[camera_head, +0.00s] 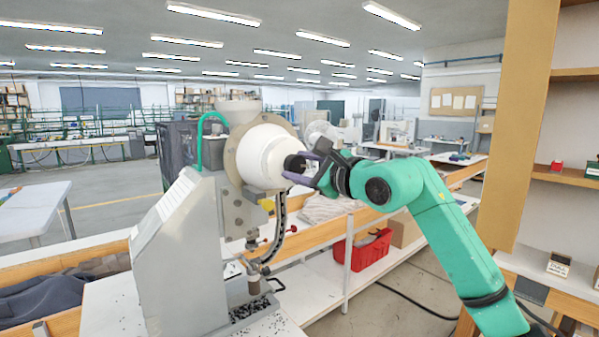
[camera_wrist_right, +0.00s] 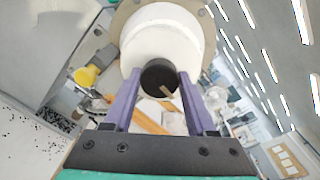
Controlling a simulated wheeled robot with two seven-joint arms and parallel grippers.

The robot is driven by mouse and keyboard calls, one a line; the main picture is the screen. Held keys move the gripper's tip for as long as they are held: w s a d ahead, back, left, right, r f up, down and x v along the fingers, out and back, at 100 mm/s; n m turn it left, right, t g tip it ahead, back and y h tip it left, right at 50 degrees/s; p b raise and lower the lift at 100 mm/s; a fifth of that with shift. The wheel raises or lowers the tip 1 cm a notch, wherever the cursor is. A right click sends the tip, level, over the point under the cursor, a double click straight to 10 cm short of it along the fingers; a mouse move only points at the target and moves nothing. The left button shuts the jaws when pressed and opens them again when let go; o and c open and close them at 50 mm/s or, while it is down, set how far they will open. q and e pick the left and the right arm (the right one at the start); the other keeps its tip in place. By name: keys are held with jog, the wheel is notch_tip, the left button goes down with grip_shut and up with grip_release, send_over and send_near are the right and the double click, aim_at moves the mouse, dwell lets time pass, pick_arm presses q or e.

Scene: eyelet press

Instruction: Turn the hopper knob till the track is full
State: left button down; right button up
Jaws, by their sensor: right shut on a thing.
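The hopper (camera_head: 264,155) is a white drum on the grey eyelet press (camera_head: 180,262); it also fills the top of the right wrist view (camera_wrist_right: 165,35). Its black knob (camera_head: 293,163) sticks out from the drum's face. My right gripper (camera_head: 300,168) is shut on the knob, with a purple finger on each side; the wrist view shows the dark knob (camera_wrist_right: 158,75) between the fingertips. A curved dark track (camera_head: 279,222) runs down below the hopper to the press's front. How full the track is cannot be told. My left gripper is not in view.
Small dark bits lie in a tray (camera_head: 268,290) at the press's foot. A red crate (camera_head: 362,254) stands on the lower shelf to the right. Dark cloth (camera_head: 45,298) lies at left. A wooden post (camera_head: 517,120) and shelves stand right of my arm.

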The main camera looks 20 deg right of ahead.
jog(key=m+b, duration=0.1)
jog(key=m, duration=0.2)
jog(key=shift+f+m, duration=0.15)
jog(key=shift+m, duration=0.15)
jog(key=m, duration=0.3)
jog(key=shift+b, duration=0.4)
jog(key=m+b, duration=0.1)
jog(key=m, duration=0.3)
jog(key=shift+f+y, duration=0.1)
jog(key=shift+y, duration=0.2)
jog(key=m, duration=0.3)
jog(key=shift+b, duration=0.35)
jog(key=m, duration=0.4)
jog(key=shift+b, duration=0.4)
jog(key=m, duration=0.3)
jog(key=shift+m+b, duration=0.4)
jog(key=m+b, duration=0.1)
jog(key=m, duration=0.5)
jog(key=shift+m+t, duration=0.3)
jog(key=shift+t, duration=0.1)
